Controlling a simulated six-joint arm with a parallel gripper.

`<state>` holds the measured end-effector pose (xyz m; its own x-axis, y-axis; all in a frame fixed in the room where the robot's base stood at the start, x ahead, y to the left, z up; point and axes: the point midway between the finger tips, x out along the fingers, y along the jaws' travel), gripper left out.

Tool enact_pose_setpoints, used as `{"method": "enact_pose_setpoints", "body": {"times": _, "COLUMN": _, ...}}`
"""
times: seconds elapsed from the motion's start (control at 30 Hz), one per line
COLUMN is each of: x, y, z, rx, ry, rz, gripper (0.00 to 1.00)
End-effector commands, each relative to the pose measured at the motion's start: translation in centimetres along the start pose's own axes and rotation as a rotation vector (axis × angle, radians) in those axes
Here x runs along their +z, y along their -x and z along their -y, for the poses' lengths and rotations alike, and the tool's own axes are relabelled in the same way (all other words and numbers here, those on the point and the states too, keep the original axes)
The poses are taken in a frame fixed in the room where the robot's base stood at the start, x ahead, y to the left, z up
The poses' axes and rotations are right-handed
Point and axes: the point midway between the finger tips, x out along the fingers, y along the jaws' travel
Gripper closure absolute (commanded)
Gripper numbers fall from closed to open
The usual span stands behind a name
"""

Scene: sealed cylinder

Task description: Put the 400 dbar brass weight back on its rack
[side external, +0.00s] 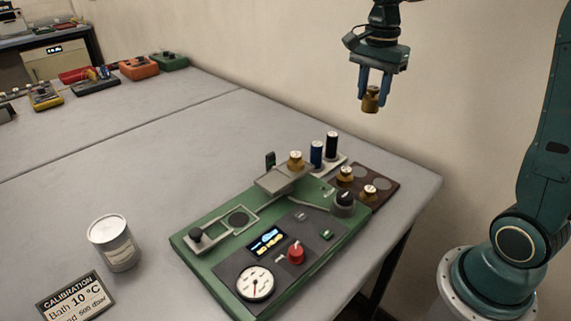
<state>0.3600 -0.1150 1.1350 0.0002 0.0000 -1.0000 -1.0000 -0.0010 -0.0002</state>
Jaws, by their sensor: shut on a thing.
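My gripper (372,97) is high at the upper right, pointing down, shut on a brass weight (370,105) that hangs between its blue fingers, well above the table. Any marking on this weight is too small to read. The dark brown rack (386,200) lies at the table's right edge, below the gripper in the picture. Another brass weight (295,160) sits on the raised plate of the green apparatus (200,262).
A blue cylinder (317,153) and a black cylinder (331,144) stand upright on a pale holder beside the rack. A can (113,243) and calibration sign (75,298) stand front left. The table's back middle is clear.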

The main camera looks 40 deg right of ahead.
Motion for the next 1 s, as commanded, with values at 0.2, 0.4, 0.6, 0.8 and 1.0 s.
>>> {"method": "enact_pose_setpoints", "body": {"times": 0.2, "x": 0.0, "y": -4.0, "z": 0.0, "rx": 0.003, "ry": 0.0, "rz": 0.001, "gripper": 1.0}}
{"method": "enact_pose_setpoints", "body": {"times": 0.4, "x": 0.0, "y": -7.7, "z": -0.1, "rx": 0.004, "ry": 0.0, "rz": 0.002, "gripper": 1.0}}
{"method": "enact_pose_setpoints", "body": {"times": 0.6, "x": 0.0, "y": -11.2, "z": 0.0, "rx": 0.003, "ry": 0.0, "rz": 0.002, "gripper": 1.0}}
{"method": "enact_pose_setpoints", "body": {"times": 0.8, "x": 0.0, "y": -12.9, "z": 0.0, "rx": -0.001, "ry": 0.0, "rz": 0.001, "gripper": 1.0}}
{"method": "enact_pose_setpoints", "body": {"times": 1.0, "x": 0.0, "y": -13.1, "z": 0.1, "rx": -0.001, "ry": 0.0, "rz": 0.0, "gripper": 1.0}}
